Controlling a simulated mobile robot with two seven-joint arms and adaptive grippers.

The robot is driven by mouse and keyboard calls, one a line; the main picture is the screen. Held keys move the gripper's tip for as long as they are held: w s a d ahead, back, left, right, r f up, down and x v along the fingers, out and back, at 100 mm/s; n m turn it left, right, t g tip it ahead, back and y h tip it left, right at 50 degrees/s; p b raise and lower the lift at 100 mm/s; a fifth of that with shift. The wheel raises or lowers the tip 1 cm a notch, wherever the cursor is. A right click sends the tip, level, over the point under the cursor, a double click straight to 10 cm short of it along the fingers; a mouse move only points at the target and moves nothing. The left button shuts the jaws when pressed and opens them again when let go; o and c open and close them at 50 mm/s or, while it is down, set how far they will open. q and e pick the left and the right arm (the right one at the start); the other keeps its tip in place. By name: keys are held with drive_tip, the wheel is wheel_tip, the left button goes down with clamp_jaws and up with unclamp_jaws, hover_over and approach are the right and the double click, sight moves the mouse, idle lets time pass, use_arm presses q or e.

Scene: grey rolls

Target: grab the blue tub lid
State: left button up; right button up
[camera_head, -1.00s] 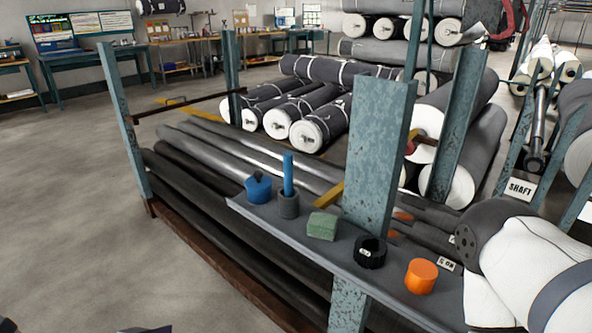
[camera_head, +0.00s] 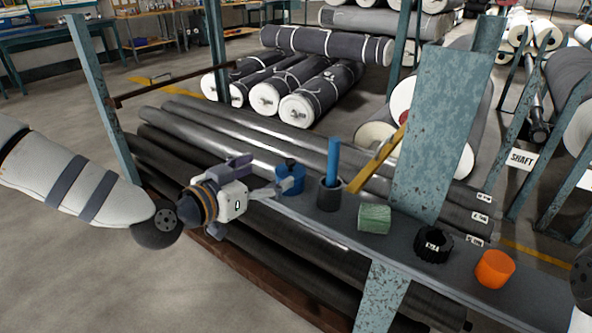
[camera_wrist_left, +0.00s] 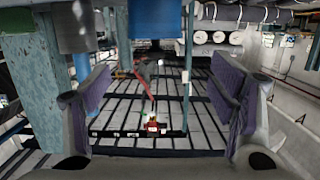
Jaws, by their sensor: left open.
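The blue tub with its lid (camera_head: 291,170) stands at the left end of the grey shelf in the head view. My left gripper (camera_head: 266,174) is just left of the tub, its fingers spread and pointing towards it. One fingertip overlaps the tub's left side in the picture; I cannot tell whether they touch. In the left wrist view the two fingers of my left gripper (camera_wrist_left: 162,105) are wide apart with nothing held between them. Blue shapes show at the top of that view, but I cannot tell which is the tub. My right gripper is out of view.
A grey cup (camera_head: 329,194) holding a blue rod (camera_head: 333,160) stands close to the right of the tub. A green block (camera_head: 374,219), a black ring (camera_head: 434,245) and an orange cylinder (camera_head: 495,268) follow along the shelf (camera_head: 400,252). A teal post (camera_head: 438,130) rises behind them.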

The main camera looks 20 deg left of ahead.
sight(287, 164)
use_arm(q)
drive_tip(key=x, duration=0.4)
drive_tip(key=b+x, duration=0.1)
drive_tip(key=x, duration=0.2)
drive_tip(key=shift+d, duration=0.3)
drive_tip(key=shift+w+d+r, duration=0.1)
drive_tip(key=shift+w, duration=0.25)
drive_tip(key=shift+s, duration=0.1)
drive_tip(key=c, duration=1.6)
